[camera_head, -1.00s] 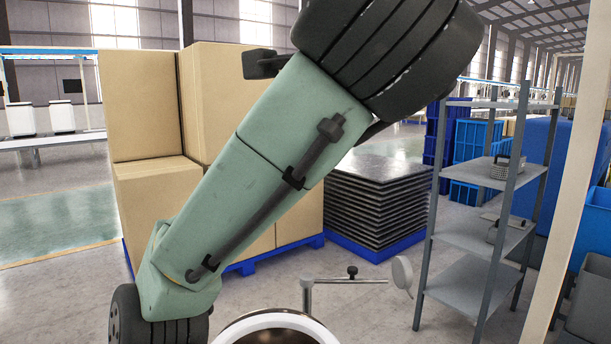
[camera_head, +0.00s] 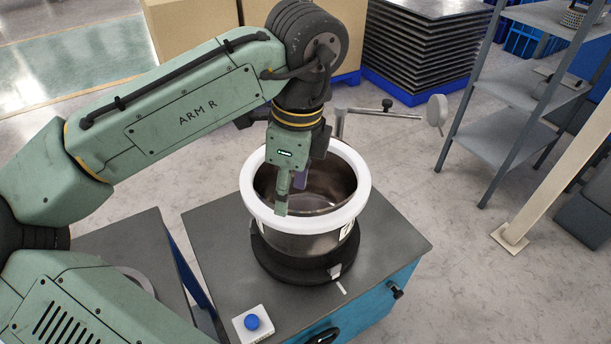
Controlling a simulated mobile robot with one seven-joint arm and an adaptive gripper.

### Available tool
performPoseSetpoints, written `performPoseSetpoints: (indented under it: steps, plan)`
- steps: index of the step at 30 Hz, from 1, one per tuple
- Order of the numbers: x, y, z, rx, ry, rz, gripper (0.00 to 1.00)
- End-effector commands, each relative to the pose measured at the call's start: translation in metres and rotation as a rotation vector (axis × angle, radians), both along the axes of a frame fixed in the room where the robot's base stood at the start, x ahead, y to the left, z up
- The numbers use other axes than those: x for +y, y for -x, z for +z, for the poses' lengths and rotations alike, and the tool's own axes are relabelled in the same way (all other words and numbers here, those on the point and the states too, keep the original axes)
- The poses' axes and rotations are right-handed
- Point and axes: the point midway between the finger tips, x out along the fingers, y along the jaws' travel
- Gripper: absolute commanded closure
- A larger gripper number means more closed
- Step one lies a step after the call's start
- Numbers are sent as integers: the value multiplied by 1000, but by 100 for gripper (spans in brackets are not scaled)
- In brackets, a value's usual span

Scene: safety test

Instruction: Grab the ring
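A thick white ring (camera_head: 357,200) lies level around the top of a round steel vessel (camera_head: 310,243). The vessel stands on a dark round base on a grey-topped bench. My gripper (camera_head: 292,198) points down over the vessel's opening, inside the ring's outline and near its front edge. One green fingertip shows close to the ring's front inner edge. The other, purplish finger sits farther back, with a gap between them. Nothing shows between the fingers. I cannot tell whether a finger touches the ring.
The bench top (camera_head: 395,240) carries a blue push button (camera_head: 252,322) at its front left. A metal arm with a round disc (camera_head: 437,112) stands behind the vessel. A grey shelf rack (camera_head: 510,145) is at right, stacked dark sheets (camera_head: 420,50) and cardboard boxes behind.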

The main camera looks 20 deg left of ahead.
Motion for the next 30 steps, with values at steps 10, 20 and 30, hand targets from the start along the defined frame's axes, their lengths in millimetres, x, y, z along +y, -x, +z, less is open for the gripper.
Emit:
performPoseSetpoints:
  steps: [10,20,30]
  plan:
    - [2,-2,-35,-3,-3,1,57]
    - [1,-6,-73,-5,-4,1,57]
    - [2,-7,-75,-5,-2,-1,57]
